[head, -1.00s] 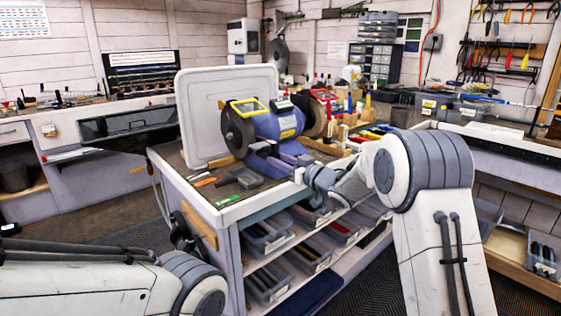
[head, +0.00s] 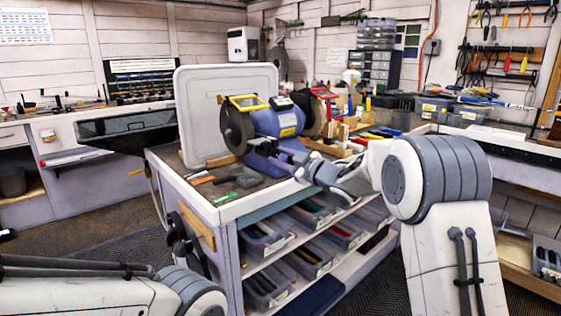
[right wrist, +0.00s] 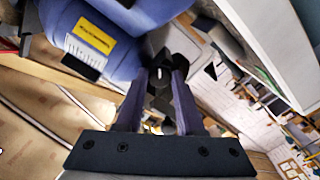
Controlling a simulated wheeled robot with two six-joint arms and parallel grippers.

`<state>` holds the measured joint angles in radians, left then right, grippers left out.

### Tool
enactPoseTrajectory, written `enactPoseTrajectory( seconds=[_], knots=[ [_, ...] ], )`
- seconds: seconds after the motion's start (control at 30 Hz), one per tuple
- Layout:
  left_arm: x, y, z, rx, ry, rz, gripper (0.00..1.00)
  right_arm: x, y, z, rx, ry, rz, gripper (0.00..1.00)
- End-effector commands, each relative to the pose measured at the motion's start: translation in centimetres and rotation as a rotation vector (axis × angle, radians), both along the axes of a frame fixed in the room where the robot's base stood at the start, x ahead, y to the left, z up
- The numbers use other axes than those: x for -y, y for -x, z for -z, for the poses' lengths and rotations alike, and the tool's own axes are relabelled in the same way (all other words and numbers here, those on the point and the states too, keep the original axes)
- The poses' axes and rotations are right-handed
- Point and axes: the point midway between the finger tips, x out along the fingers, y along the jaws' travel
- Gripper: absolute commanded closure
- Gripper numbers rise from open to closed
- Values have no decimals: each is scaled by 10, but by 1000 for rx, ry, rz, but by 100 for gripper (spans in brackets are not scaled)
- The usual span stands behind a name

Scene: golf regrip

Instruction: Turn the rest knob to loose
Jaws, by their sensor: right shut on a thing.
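A blue bench grinder (head: 278,122) with a yellow-framed shield and dark wheels stands on the bench. My right gripper (head: 272,150) reaches in low at the grinder's front. In the right wrist view, its two purple-blue fingers (right wrist: 160,80) are shut on a small dark knob (right wrist: 158,74) beside the blue grinder body (right wrist: 118,40). The knob is mostly hidden by the fingers, and its setting cannot be read. My left arm shows at the lower left, but its gripper is out of view.
A large grey tray (head: 196,98) stands upright behind the grinder. Small hand tools (head: 238,178) lie on the bench's front left corner. Wooden blocks and coloured tools crowd the right side. Bins (head: 262,238) fill the shelves below. The floor at left is clear.

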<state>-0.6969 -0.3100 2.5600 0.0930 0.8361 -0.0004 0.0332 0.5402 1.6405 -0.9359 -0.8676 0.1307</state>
Motion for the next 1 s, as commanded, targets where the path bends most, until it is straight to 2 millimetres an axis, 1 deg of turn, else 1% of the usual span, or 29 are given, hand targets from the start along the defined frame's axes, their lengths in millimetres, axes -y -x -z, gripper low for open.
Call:
enactPoseTrajectory(
  seconds=[0.53,0.57,0.6,0.63,0.9,1.0],
  knots=[
    [0,0,2,0,0,0,32,0,0,1,17,26,-1,100],
    [0,0,2,0,0,0,32,0,0,1,17,26,-1,56],
    [0,0,2,0,0,0,32,0,0,1,17,26,-1,40],
    [0,0,2,0,0,0,32,0,0,1,17,26,-1,33],
    [0,0,2,0,0,0,32,0,0,0,17,25,0,33],
    [0,0,3,0,0,0,32,3,3,0,17,25,1,33]
  ],
)
